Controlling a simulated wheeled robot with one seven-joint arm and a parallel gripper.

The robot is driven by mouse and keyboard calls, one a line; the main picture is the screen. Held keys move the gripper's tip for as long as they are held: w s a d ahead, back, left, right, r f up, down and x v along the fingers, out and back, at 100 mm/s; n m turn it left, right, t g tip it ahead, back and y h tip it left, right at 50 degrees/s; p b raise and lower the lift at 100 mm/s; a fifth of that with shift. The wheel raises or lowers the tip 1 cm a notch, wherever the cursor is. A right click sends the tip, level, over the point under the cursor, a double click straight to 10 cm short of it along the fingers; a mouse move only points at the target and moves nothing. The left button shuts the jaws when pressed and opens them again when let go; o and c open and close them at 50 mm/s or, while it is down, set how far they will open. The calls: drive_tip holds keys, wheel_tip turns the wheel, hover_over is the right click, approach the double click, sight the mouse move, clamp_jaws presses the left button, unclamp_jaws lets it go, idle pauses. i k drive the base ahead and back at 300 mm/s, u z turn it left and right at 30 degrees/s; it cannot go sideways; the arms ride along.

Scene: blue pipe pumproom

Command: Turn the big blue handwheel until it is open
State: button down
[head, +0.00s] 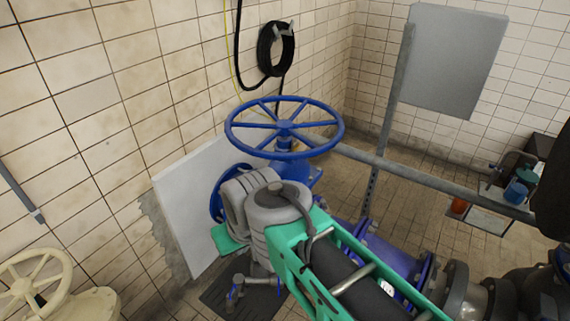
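The big blue handwheel (238,141) lies nearly level in the upper middle of the head view, with several spokes meeting at a central hub. It sits on top of a blue valve on blue pipework. My green and grey arm comes in from the bottom right and crosses in front of the valve below the wheel. The arm's grey joints hide part of the valve body; the rim shows in full. I cannot make out my gripper, and no fingers show on the wheel.
A pale panel (188,210) leans at the tiled wall. A cream handwheel (62,277) stands at lower left. A black hose (264,50) hangs above.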

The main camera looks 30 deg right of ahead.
sight(284, 127)
drive_tip(key=u, duration=0.35)
drive_tip(key=k, duration=0.25)
drive_tip(key=z, duration=0.95)
drive_tip(key=i, duration=1.45)
drive_tip(key=u, duration=0.4)
